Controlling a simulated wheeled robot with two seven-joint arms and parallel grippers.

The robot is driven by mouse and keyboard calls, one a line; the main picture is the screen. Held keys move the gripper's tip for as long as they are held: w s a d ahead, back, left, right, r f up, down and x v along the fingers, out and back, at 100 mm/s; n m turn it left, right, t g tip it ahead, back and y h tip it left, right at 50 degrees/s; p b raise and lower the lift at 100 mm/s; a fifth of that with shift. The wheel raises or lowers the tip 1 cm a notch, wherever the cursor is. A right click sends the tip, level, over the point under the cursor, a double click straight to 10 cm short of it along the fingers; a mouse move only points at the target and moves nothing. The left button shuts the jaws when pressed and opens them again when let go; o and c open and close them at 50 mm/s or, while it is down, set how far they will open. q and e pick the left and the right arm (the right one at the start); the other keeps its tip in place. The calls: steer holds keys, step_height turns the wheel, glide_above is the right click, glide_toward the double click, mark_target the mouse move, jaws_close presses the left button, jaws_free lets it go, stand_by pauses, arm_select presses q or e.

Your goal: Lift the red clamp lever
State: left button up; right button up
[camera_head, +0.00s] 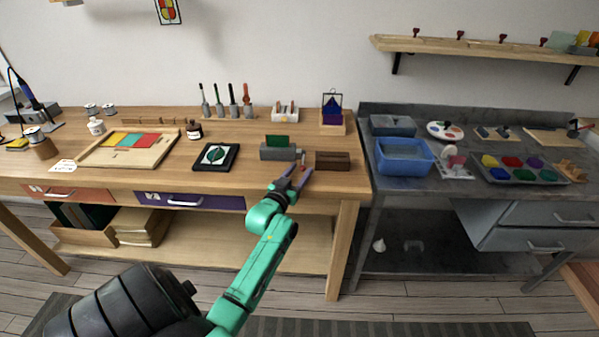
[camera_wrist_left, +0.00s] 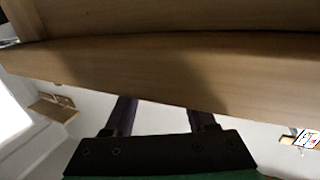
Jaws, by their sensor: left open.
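A grey clamp block (camera_head: 278,153) holds an upright green pane (camera_head: 277,141) near the right front of the wooden bench. A small red piece (camera_head: 305,175), which looks like the clamp lever, shows at the clamp's right, by my fingers; its exact tilt is unclear. My left gripper (camera_head: 292,176) is at the bench's front edge, just in front of the clamp, with its fingers apart and nothing seen between them. In the left wrist view the two dark fingers (camera_wrist_left: 163,112) are spread below a wooden edge; the lever is not seen there. My right gripper is not in view.
A brown wooden block (camera_head: 332,161) stands close right of the clamp. A black board with a round green design (camera_head: 215,157) lies to the left. The bench's front edge (camera_wrist_left: 150,70) is very near the fingers. A grey table (camera_head: 470,180) with a blue basin (camera_head: 404,158) stands at right.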

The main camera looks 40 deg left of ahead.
arm_select(q)
jaws_close()
stand_by(1.4)
